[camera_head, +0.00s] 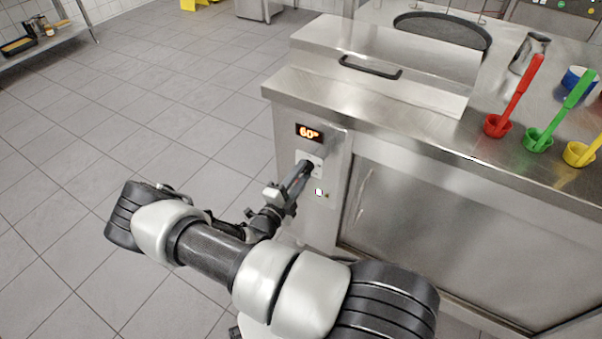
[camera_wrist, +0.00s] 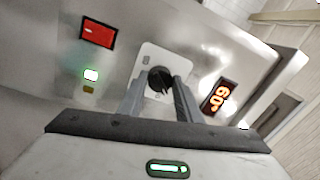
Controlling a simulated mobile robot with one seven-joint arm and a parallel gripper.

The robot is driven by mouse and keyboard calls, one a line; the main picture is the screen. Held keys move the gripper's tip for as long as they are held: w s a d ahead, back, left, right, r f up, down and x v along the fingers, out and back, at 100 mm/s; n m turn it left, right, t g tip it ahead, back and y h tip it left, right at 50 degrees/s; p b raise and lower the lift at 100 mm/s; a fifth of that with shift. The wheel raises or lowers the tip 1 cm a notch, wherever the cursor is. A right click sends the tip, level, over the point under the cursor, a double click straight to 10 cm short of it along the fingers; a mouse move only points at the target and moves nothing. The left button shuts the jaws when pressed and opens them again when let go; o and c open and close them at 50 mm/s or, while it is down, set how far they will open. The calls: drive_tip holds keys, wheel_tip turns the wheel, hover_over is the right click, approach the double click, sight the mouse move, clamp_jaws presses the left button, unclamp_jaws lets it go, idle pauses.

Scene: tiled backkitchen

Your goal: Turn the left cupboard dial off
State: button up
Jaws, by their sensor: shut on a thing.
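The cupboard dial (camera_wrist: 160,77) is a black knob on a pale square plate (camera_wrist: 150,60) on the steel front panel. In the head view the plate (camera_head: 316,157) shows just below the lit display (camera_head: 309,133), which reads 60°. My gripper (camera_head: 304,168) reaches the dial from the lower left. In the wrist view my gripper (camera_wrist: 160,85) has one finger on each side of the knob and is shut on it. The fingers hide part of the knob, so its pointer position cannot be told. The display (camera_wrist: 218,97) also glows in the wrist view.
A red switch (camera_wrist: 98,33) and a small lit white-green light (camera_wrist: 91,74) sit on the same panel. The steel counter (camera_head: 400,115) overhangs above, with red (camera_head: 497,127), green (camera_head: 538,140) and yellow (camera_head: 579,154) ladles on it. The tiled floor (camera_head: 170,100) at left is clear.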

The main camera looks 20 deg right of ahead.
drive_tip(key=n, duration=0.4)
drive_tip(key=shift+s+n, duration=0.1)
drive_tip(key=shift+n, duration=0.3)
drive_tip(key=shift+d+n+y+p, duration=0.1)
drive_tip(key=shift+n+y+p, duration=0.25)
drive_tip(key=shift+n, duration=1.65)
drive_tip(key=o, duration=1)
drive_tip(key=shift+o, duration=0.2)
drive_tip(key=p+v, duration=0.1)
drive_tip(key=v, duration=1.6)
drive_tip(key=shift+s+p, duration=0.2)
drive_tip(key=shift+p, duration=0.1)
drive_tip(key=shift+f, duration=0.1)
